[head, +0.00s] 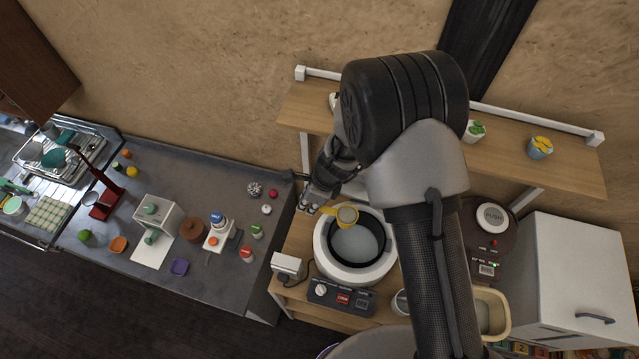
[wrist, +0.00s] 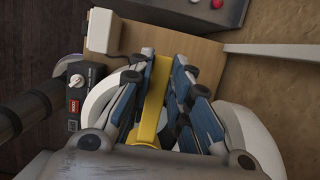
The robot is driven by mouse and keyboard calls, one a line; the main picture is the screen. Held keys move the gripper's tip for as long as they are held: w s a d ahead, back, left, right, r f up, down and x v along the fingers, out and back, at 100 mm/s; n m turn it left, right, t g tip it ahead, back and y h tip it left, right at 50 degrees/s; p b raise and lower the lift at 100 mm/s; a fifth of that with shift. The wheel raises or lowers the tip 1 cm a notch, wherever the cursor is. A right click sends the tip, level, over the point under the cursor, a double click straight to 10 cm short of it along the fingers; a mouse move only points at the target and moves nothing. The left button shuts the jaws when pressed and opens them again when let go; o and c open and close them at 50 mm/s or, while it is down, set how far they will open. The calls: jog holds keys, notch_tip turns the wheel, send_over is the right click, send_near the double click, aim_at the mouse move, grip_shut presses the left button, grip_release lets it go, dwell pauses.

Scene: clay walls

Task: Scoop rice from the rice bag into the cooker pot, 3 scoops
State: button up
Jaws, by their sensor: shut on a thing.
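The white cooker (head: 322,250) stands open on the wooden counter, and the inside of its pot looks pale grey; I cannot tell how much rice is in it. My gripper (head: 318,203) is at the cooker's back left edge, shut on the handle of a yellow scoop. The scoop's bowl (head: 347,215) is over the back part of the pot opening, and its inside looks pale; I cannot tell whether it holds rice. In the wrist view the yellow handle (wrist: 157,88) lies between the fingers. No rice bag can be made out for certain.
A cream open-topped container (head: 505,310) stands right of my arm, partly hidden. A control panel (head: 342,299) sits before the cooker. A shelf (head: 300,110) with small plants runs above. A white cabinet (head: 580,275) is at the right. A grey counter with small items is left.

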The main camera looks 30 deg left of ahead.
jog(key=shift+s+f, duration=0.35)
jog(key=shift+f, duration=0.55)
jog(key=shift+w+f+b, duration=0.2)
jog(key=shift+f+b, duration=0.65)
jog(key=shift+f, duration=0.2)
jog(key=b, duration=0.3)
jog(key=shift+d+r+y, duration=0.15)
jog(key=shift+r+y, duration=0.25)
jog(key=shift+d+r+b, duration=0.1)
jog(key=shift+r+b, duration=0.2)
jog(key=shift+b, duration=0.85)
